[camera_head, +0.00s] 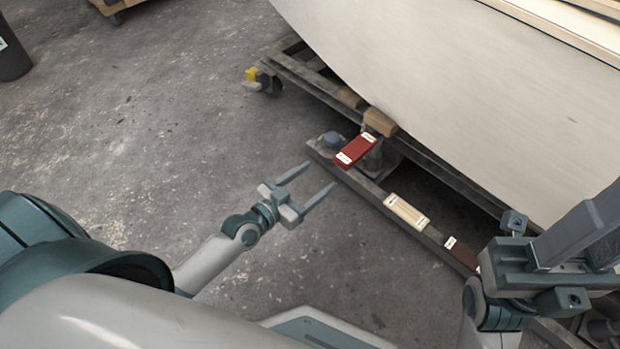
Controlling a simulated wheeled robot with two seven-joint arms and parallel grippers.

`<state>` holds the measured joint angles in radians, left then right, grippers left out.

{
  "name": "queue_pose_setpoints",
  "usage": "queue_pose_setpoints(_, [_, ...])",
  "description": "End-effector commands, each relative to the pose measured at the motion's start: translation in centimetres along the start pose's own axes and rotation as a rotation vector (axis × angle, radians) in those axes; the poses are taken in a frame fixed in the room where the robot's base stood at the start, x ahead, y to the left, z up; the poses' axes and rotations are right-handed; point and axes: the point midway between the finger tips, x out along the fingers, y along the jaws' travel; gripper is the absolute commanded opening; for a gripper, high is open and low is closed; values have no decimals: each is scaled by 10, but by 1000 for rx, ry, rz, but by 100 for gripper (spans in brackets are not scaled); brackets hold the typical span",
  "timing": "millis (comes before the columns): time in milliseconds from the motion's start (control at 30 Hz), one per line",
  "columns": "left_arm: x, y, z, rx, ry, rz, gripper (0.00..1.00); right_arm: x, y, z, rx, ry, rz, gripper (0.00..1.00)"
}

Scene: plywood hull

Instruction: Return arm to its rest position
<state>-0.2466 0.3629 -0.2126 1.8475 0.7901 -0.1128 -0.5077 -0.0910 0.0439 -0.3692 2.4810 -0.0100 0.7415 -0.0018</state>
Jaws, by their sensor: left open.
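My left gripper (321,175) is open and empty. Its two fingers are spread and point up and right, above bare concrete, short of the low beam with the blocks. My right gripper (597,228) is at the right edge, close to the camera. Its grey fingers point up and right and are partly cut off by the frame, so I cannot tell whether they are apart.
A dark beam (370,188) bears a red block (356,149), a cream block (407,212) and a dark red block (461,252). Behind it, a pale plywood hull (450,90) rests on a wheeled frame (310,83).

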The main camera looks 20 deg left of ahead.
Motion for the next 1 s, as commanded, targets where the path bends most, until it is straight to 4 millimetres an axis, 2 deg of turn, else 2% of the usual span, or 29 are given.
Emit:
queue_pose_setpoints(200, [-13,0,0,-1,-1,1,65,-4,1,0,-6,-21,0,31])
queue_pose_setpoints(767, [-13,0,0,-1,1,0,65,-2,1,0,-8,-13,-3,31])
queue_pose_setpoints(867, [-12,2,-5,-1,13,-1,65,-2,1,0,-7,-11,-1,31])
queue_pose_setpoints(1000, [-8,9,-30,0,78,-8,65,-2,1,0,-7,-13,-2,31])
